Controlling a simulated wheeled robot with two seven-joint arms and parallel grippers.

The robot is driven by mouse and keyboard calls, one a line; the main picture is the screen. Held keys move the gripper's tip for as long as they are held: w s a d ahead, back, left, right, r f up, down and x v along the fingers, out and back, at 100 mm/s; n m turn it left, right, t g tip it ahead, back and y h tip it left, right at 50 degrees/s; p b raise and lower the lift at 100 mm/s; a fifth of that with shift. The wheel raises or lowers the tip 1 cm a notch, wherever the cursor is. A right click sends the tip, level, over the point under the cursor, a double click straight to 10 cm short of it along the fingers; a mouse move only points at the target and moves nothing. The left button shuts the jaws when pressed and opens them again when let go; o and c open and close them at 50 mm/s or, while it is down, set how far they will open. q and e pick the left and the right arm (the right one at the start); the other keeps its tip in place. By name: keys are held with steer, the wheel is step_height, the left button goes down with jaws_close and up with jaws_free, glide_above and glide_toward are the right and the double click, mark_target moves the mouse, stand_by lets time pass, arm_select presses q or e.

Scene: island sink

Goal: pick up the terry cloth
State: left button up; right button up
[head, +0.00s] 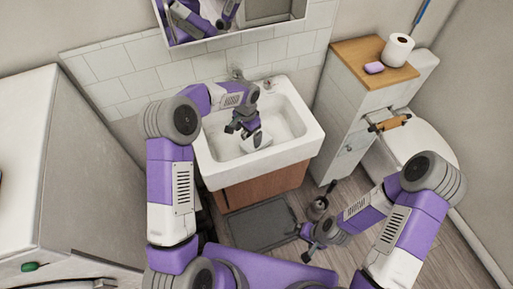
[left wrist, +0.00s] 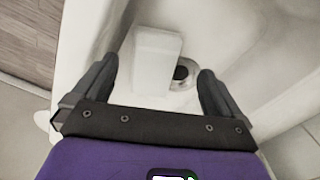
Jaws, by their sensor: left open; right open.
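A white block-like thing (head: 257,142) is inside the sink bowl. It also shows in the left wrist view (left wrist: 154,60), beside the dark drain, and looks like a folded cloth, though I cannot tell for certain that it is the terry cloth. My left gripper (head: 243,128) is over the bowl, open, with the white thing in view between its fingers; I cannot tell whether they touch it. My right gripper (head: 303,236) is open and empty, low above the floor near the grey mat.
The white sink (head: 212,168) has raised walls around my left gripper, with a tap (head: 238,76) behind. A cabinet with a wooden top (head: 352,52) holds a toilet roll (head: 397,50) and a purple block (head: 374,68). A grey mat (head: 262,226) lies on the floor.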

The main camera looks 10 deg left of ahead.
mark_target(251, 146)
arm_select(q)
step_height(251, 146, down, 3)
steer(key=shift+r, duration=0.2)
steer(key=f, duration=0.1)
steer(key=f+b, duration=0.1)
steer(key=d+f, duration=0.1)
steer(key=f, duration=0.1)
steer(key=shift+w+f, duration=0.1)
steer(key=shift+w, duration=0.15)
steer(key=shift+f+b, duration=0.3)
steer(key=shift+f, duration=0.15)
steer(key=shift+c, duration=0.3)
steer(key=c, duration=1)
step_height(251, 146, up, 9)
steer(key=p, duration=0.2)
steer(key=s+a+t+h+b, duration=0.2)
steer(key=s+a+t+b, duration=0.2)
steer(key=s+a, duration=0.3)
steer(key=a+t, duration=0.1)
steer(key=a, duration=0.2)
steer(key=shift+a+r, duration=0.25)
